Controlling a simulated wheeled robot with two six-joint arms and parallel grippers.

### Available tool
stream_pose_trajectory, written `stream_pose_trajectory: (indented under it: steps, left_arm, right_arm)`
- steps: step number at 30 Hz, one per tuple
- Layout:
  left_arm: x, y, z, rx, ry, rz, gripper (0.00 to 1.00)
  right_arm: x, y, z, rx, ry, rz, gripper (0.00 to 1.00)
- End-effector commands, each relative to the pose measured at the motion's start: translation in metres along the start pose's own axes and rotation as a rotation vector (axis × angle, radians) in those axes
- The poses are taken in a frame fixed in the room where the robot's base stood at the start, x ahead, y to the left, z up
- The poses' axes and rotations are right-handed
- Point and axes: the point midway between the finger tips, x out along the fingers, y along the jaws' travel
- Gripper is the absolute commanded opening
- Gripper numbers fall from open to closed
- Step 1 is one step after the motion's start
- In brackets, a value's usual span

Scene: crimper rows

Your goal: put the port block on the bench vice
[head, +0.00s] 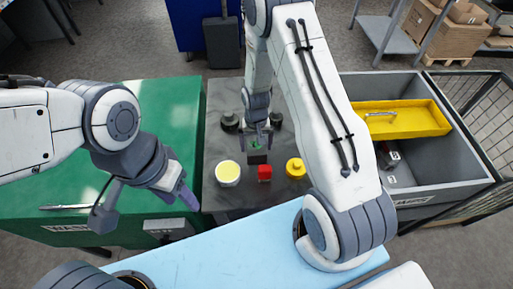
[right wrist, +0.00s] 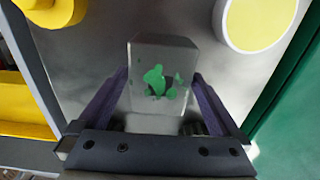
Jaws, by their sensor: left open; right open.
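A grey block with green shapes in its face, which looks like the port block (right wrist: 160,80), stands between the fingers of my right gripper (right wrist: 160,100) in the right wrist view. The fingers are apart on either side of it, and I cannot tell whether they touch it. In the head view the block (head: 257,157) shows dark, just below my right gripper (head: 258,135), on the grey bench top. My left gripper (head: 184,194) is open and empty over the front edge of the green table. I cannot pick out the bench vice with certainty.
Near the block are a white round pot with a yellow top (head: 228,173), a red block (head: 264,173) and a yellow round part (head: 295,168). Dark round pieces (head: 230,122) stand behind. A grey bin (head: 420,188) with a yellow tray (head: 400,120) is at right. The green table (head: 95,185) is mostly clear.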

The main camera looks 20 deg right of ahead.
Motion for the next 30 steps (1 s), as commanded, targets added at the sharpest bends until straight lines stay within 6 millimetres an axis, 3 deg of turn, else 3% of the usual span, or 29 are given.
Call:
stream_pose_trajectory:
  steps: [4, 12, 23, 30]
  left_arm:
    - [0.000, 0.000, 0.000, 0.000, 0.000, 0.000, 0.50]
    - [0.000, 0.000, 0.000, 0.000, 0.000, 0.000, 0.50]
    - [0.001, 0.000, 0.000, 0.000, 0.000, 0.000, 0.50]
    - [0.006, 0.000, 0.000, 0.000, 0.000, 0.000, 0.50]
  right_arm:
    - [0.000, 0.000, 0.000, 0.000, 0.000, 0.000, 1.00]
    - [0.000, 0.000, 0.000, 0.000, 0.000, 0.000, 0.00]
    - [-0.004, 0.000, -0.001, 0.000, 0.003, -0.001, 0.00]
    - [-0.017, -0.001, -0.002, 0.000, 0.005, -0.001, 0.00]
